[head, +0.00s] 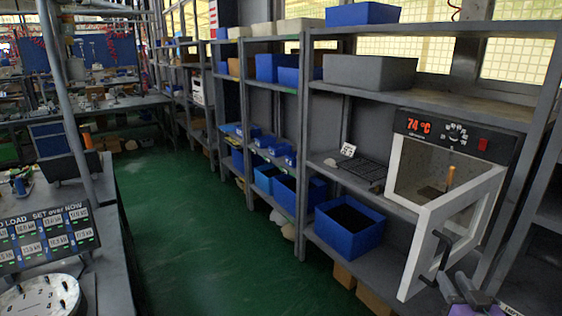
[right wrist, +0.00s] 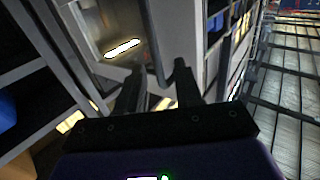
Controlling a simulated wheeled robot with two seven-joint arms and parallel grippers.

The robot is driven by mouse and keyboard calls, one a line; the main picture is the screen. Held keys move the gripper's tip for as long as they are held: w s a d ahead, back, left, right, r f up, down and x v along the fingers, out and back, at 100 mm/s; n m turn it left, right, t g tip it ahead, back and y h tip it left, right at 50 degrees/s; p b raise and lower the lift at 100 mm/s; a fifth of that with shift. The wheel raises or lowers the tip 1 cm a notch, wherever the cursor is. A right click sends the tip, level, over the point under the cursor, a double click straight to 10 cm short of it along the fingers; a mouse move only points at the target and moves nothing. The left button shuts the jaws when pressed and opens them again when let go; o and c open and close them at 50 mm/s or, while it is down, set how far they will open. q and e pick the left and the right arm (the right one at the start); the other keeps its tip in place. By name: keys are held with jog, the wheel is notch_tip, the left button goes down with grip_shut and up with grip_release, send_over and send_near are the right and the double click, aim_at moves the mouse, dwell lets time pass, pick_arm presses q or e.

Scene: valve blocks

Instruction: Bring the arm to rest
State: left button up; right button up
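My right gripper (head: 457,286) is at the bottom right of the head view, just in front of the open oven door (head: 411,270). In the right wrist view its two dark fingers (right wrist: 162,82) stand apart, and I see nothing clamped between them. The dark door handle (head: 438,256) is close beyond the fingertips; it also shows in the wrist view (right wrist: 153,45). I cannot tell whether they touch. The oven (head: 455,136) has a red "74 °C" display, and an orange-brown upright object (head: 450,178) is inside. My left gripper is not in view.
A grey shelf rack (head: 302,150) runs along the right with blue bins (head: 349,226). A wire rack (head: 358,168) and a small label card lie left of the oven. A bench with a load display (head: 45,236) and a dial stands left. The green floor (head: 180,225) between is clear.

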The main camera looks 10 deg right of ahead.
jog(key=w+a+f+g+y+p, duration=0.2)
jog(key=a+f+g, duration=0.2)
jog(key=a+f, duration=0.6)
jog(key=w+a+f+g+y+p, duration=0.3)
jog(key=a+f, duration=0.4)
jog(key=f, duration=0.7)
jog(key=s+a+f+g+y+p, duration=0.2)
jog(key=s+a+f+g, duration=0.7)
jog(key=s+a+f, duration=0.6)
jog(key=s+a+y, duration=0.1)
jog(key=s+a, duration=0.2)
jog(key=s, duration=0.1)
jog(key=shift+a+g+p, duration=0.15)
jog(key=shift+g+p, duration=0.15)
jog(key=shift+g, duration=0.1)
